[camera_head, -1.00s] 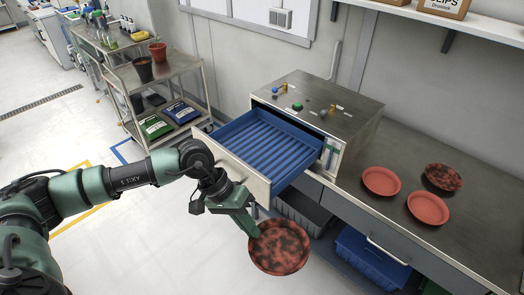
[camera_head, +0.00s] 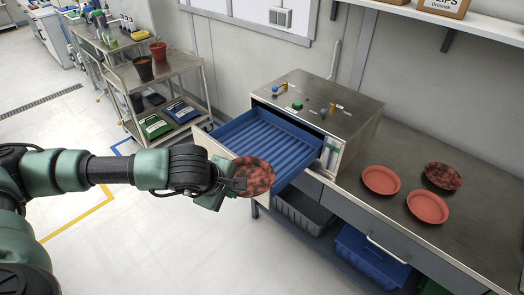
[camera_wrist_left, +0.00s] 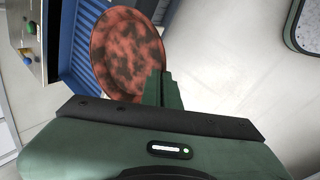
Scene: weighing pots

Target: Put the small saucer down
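A round saucer, mottled red and black (camera_head: 254,177), is held at its rim by my left gripper (camera_head: 236,186). In the left wrist view the fingers (camera_wrist_left: 161,88) are closed on the near right rim of the saucer (camera_wrist_left: 128,52). In the head view it overlaps the front of the open drawer (camera_head: 272,143) and looks held in the air, slightly tilted. On the steel worktop stand two plain red saucers (camera_head: 381,180) (camera_head: 428,207) and another mottled saucer (camera_head: 442,176). My right gripper is not in view.
The steel box (camera_head: 322,104) with knobs on top holds the pulled-out blue ribbed drawer, which looks empty. The worktop (camera_head: 468,242) is clear in front of the saucers. A trolley (camera_head: 172,68) with pots stands at the back left. Bins sit under the worktop.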

